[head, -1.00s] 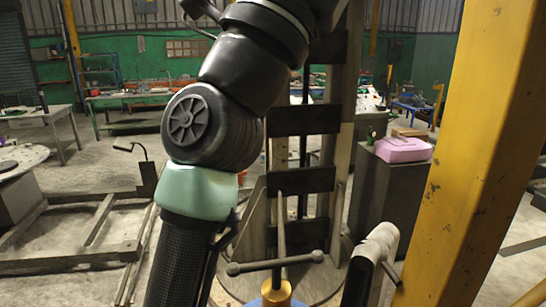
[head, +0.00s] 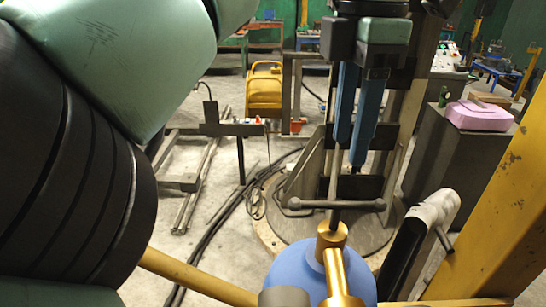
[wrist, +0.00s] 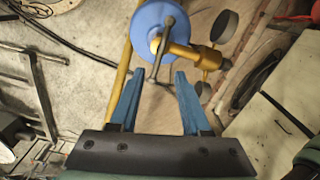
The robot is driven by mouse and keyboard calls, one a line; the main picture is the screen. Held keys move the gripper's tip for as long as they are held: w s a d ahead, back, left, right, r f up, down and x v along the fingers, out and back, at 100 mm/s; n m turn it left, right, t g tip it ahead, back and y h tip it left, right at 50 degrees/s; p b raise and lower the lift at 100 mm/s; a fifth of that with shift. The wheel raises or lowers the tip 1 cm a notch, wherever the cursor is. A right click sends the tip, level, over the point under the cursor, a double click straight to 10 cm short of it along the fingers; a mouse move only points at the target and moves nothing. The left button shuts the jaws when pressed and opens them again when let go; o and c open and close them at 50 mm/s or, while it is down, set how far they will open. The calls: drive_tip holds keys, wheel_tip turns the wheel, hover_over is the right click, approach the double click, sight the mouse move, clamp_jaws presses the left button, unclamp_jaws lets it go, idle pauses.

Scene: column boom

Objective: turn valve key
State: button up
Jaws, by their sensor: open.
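The valve key is a grey T-bar (head: 305,204) with ball ends, standing on a brass stem (head: 332,238) above a round blue valve body (head: 295,262). My gripper (head: 349,157) has two blue fingers pointing down, above and apparently behind the bar in the head view. The fingers are apart with nothing held between them. I cannot tell the height gap between fingers and bar.
A yellow post (head: 490,200) stands close on the right. A white-and-black cylinder (head: 432,212) rises right of the valve. A pink case (head: 478,114) sits on a dark cabinet. A yellow pipe (head: 195,278) runs left of the valve. Cables lie on the open floor at left.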

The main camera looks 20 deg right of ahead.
sight(338, 202)
wheel_tip(338, 202, down, 13)
drive_tip(key=p, duration=0.4)
drive_tip(key=shift+r+p, duration=0.1)
drive_tip(key=shift+p, duration=0.2)
